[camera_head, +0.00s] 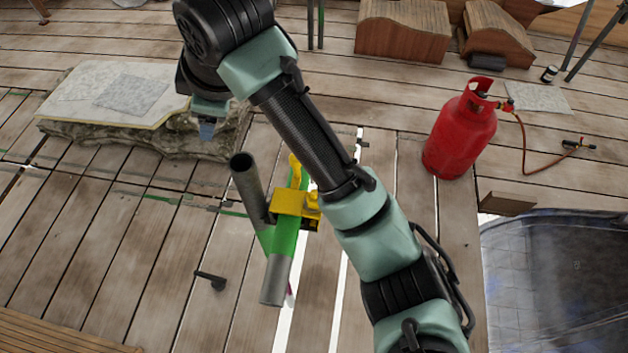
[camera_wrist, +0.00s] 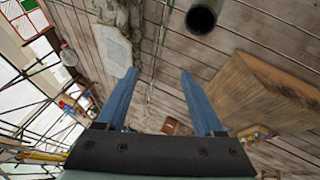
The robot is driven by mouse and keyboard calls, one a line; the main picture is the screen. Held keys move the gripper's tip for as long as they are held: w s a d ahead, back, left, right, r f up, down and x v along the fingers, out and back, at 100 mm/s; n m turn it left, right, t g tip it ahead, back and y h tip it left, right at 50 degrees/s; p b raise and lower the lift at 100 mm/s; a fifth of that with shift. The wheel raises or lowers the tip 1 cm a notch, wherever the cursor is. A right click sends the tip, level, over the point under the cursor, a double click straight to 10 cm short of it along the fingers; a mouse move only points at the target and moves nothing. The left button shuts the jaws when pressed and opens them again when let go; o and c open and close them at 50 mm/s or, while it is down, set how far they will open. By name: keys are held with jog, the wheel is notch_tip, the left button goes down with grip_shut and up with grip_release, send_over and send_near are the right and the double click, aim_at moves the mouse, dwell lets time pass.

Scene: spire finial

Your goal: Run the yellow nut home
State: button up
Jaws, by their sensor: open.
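A yellow fitting (camera_head: 288,203) sits where a grey upright tube (camera_head: 247,180) meets a tube with a green band (camera_head: 284,236). A small rounded yellow part (camera_head: 313,202) shows at its right side; I cannot tell for sure if this is the nut. A yellow arm (camera_head: 295,166) sticks up behind it. My gripper (camera_head: 207,128) is up and to the left of the fitting, apart from it. In the wrist view its two blue fingers (camera_wrist: 160,74) are spread with nothing between them. A dark open tube end (camera_wrist: 203,17) lies beyond them, and no yellow nut shows there.
A red gas cylinder (camera_head: 461,130) with a hose stands at the right. A stone slab (camera_head: 120,95) lies at the upper left. A small black tool (camera_head: 211,280) lies on the planks. My arm crosses the middle, right of the fitting. Planks left of the tubes are mostly clear.

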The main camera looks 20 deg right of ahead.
jog(key=s+d+f+n+g+h, duration=0.1)
jog(key=s+d+f+g, duration=0.2)
jog(key=s+d, duration=0.25)
jog(key=s+d+f+n+g+h, duration=0.1)
jog(key=s+d+f+n+g, duration=0.2)
jog(key=d, duration=0.4)
jog(key=shift+m, duration=0.7)
jog(key=f, duration=0.4)
jog(key=f+b, duration=0.1)
jog(key=f, duration=0.4)
jog(key=f+b, duration=0.1)
jog(key=f, duration=0.3)
jog(key=shift+s+f, duration=0.2)
jog(key=shift+s, duration=0.15)
grip_shut()
